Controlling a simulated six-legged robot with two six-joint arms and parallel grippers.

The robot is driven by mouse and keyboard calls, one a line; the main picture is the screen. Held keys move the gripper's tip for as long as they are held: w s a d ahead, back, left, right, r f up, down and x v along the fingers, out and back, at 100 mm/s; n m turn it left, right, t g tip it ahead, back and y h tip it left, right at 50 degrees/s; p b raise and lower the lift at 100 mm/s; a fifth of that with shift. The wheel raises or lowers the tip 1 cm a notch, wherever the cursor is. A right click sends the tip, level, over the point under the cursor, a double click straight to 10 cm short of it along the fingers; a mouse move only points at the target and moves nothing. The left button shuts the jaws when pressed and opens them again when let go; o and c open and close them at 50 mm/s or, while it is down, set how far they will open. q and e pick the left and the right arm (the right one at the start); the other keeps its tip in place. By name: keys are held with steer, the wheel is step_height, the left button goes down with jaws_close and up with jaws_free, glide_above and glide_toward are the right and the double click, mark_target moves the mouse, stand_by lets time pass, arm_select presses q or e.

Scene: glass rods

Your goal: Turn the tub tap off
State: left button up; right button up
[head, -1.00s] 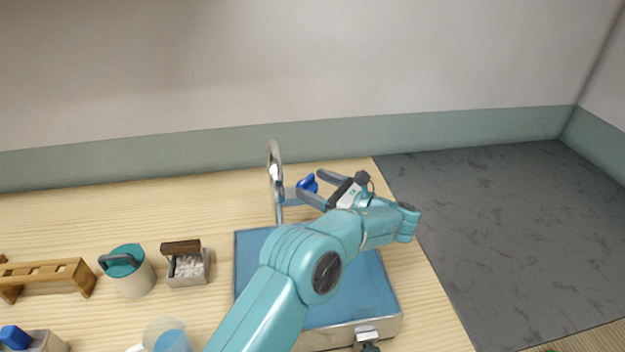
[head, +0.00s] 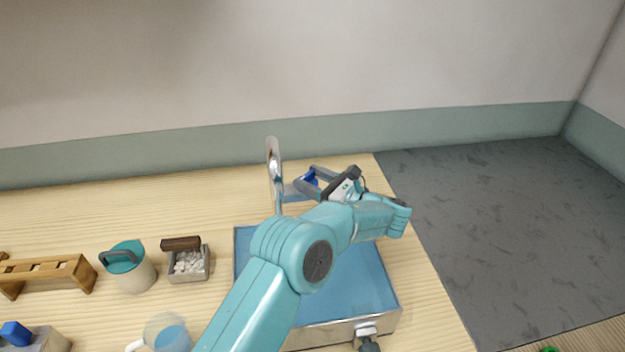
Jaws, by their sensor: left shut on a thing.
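The tub tap (head: 273,165) is a curved metal spout standing at the back edge of the tub. Its blue handle (head: 311,178) sits to the right of the spout on a short side arm. The tub (head: 366,280) is a shallow metal box filled with blue water. My left gripper (head: 309,180) reaches across the tub from the front and is shut on the blue handle, with a finger on each side of it. The fingers partly hide the handle. My left arm covers part of the tub. My right gripper is not in view.
Left of the tub stand a small box of white pieces (head: 188,263), a lidded cream pot (head: 136,279), a wooden rack (head: 48,272) and a jug with blue liquid (head: 168,334). A drain fitting (head: 367,334) juts from the tub's front. The table behind the tap is clear.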

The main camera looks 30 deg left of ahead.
arm_select(q)
steer(key=m+t, duration=0.1)
steer(key=m+t+h+b, duration=0.1)
steer(key=t, duration=0.1)
steer(key=m+t, duration=0.1)
steer(key=t, duration=0.1)
steer(key=shift+s+a+f+h+b, duration=0.15)
steer(key=shift+s+f+h+b, duration=0.15)
steer(key=shift+s+b, duration=0.1)
steer(key=m+t+h+b, duration=0.2)
steer(key=m+t, duration=0.1)
steer(key=shift+s+t+b, duration=0.1)
steer(key=shift+t+b, duration=0.2)
steer(key=shift+a+r+m+t+h+b, duration=0.1)
steer(key=shift+m+t+h+b, duration=0.5)
steer(key=shift+m+t+h, duration=0.15)
steer(key=o, duration=1)
steer(key=shift+o, duration=0.2)
steer(key=shift+r, duration=0.1)
steer(key=b+v, duration=0.2)
steer(key=v, duration=1.4)
steer(key=shift+b, duration=0.35)
steer(key=shift+s, duration=0.15)
